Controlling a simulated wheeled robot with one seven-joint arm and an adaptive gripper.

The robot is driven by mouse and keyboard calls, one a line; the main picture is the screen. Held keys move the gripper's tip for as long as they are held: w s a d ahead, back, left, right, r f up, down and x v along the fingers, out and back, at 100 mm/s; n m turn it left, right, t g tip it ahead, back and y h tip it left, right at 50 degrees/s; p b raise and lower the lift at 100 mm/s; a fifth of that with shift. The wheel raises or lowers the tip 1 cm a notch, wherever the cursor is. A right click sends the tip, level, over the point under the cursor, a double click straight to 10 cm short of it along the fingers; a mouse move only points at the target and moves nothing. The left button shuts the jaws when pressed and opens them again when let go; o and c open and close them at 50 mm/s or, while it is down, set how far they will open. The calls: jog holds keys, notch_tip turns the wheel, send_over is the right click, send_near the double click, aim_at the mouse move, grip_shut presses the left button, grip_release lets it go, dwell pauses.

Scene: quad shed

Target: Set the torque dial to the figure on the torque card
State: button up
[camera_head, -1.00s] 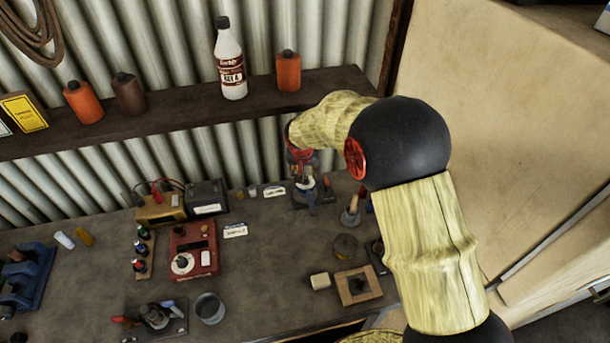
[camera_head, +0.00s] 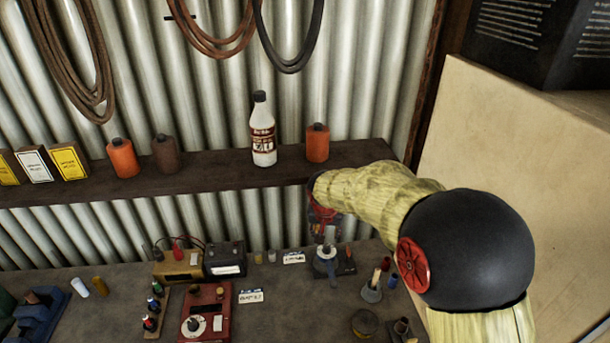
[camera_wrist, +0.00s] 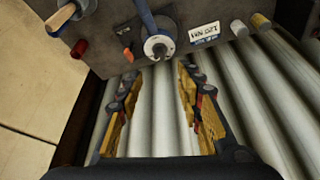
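A small device with a round pale dial face and a blue handle (camera_wrist: 158,45) stands at the back of the bench; it also shows in the head view (camera_head: 326,265). A white card (camera_wrist: 204,32) beside it seems to read "120 NM"; the head view shows it left of the device (camera_head: 294,257). My gripper (camera_wrist: 160,75) is open and empty. Its fingers point toward the device, with the dial face ahead of the gap between them. In the head view my gripper (camera_head: 325,225) is above the device and partly hidden by my arm.
A red box with a white dial (camera_head: 194,325) and another card (camera_head: 251,296) stand left on the bench. A battery (camera_head: 226,259) is behind them. A holder with handled tools (camera_head: 374,290) is right of the device. A shelf (camera_head: 215,182) and corrugated wall rise behind.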

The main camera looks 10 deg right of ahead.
jog(key=s+d+r+n+b, duration=0.1)
jog(key=s+r+b, duration=0.1)
jog(key=s, duration=0.9)
jog(key=s+d+r+n+t+y+b, duration=0.1)
jog(key=s+r+b, duration=0.2)
jog(key=s, duration=0.9)
jog(key=s+r+n+b, duration=0.1)
jog(key=s+r+b, duration=0.2)
jog(key=s, duration=0.9)
jog(key=shift+s+d+n, duration=0.2)
jog(key=shift+d+n, duration=0.2)
